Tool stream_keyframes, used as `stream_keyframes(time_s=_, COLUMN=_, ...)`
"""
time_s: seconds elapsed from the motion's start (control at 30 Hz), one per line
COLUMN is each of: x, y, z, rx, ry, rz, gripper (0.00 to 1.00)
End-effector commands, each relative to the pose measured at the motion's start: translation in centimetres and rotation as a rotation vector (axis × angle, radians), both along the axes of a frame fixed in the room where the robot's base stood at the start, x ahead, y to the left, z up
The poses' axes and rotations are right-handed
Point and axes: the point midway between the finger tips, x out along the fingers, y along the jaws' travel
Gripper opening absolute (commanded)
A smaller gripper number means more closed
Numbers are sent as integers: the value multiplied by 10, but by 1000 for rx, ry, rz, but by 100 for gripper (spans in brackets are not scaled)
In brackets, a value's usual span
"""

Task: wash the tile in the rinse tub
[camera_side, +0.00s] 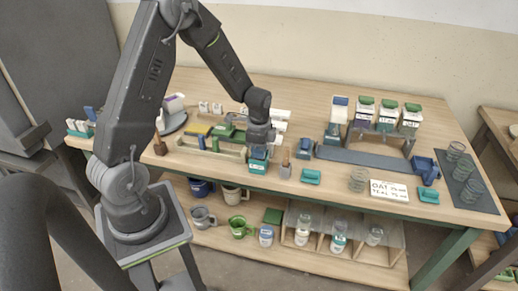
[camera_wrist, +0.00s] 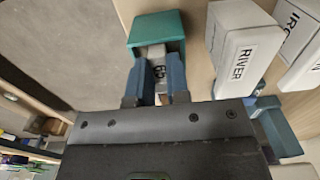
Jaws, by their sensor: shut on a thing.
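My gripper (camera_side: 260,147) is low over the front edge of the table in the side view. In the wrist view its two blue fingers (camera_wrist: 158,78) are shut on a small grey piece (camera_wrist: 152,51) with dark marks. A teal block (camera_wrist: 153,25) adjoins the far end of that piece. In the side view a teal and pale item (camera_side: 258,161) shows just under the fingers. I cannot tell whether the held piece is the tile, or whether the teal block is joined to it. I cannot pick out the rinse tub with certainty.
A small grey cup (camera_side: 285,171) and a teal block (camera_side: 311,177) stand right of my gripper. Farther right are a blue-grey rack (camera_side: 360,157), a lettered card (camera_side: 389,191) and glasses.

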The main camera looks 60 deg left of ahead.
Motion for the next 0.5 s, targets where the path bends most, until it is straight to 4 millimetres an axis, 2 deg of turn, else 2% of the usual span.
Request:
stream_keyframes(time_s=0.17, x=0, y=0, z=2, rx=0, ry=-1, rz=0, gripper=0)
stream_keyframes(time_s=0.5, x=1, y=0, z=21, rx=1, ry=-2, rz=0, gripper=0)
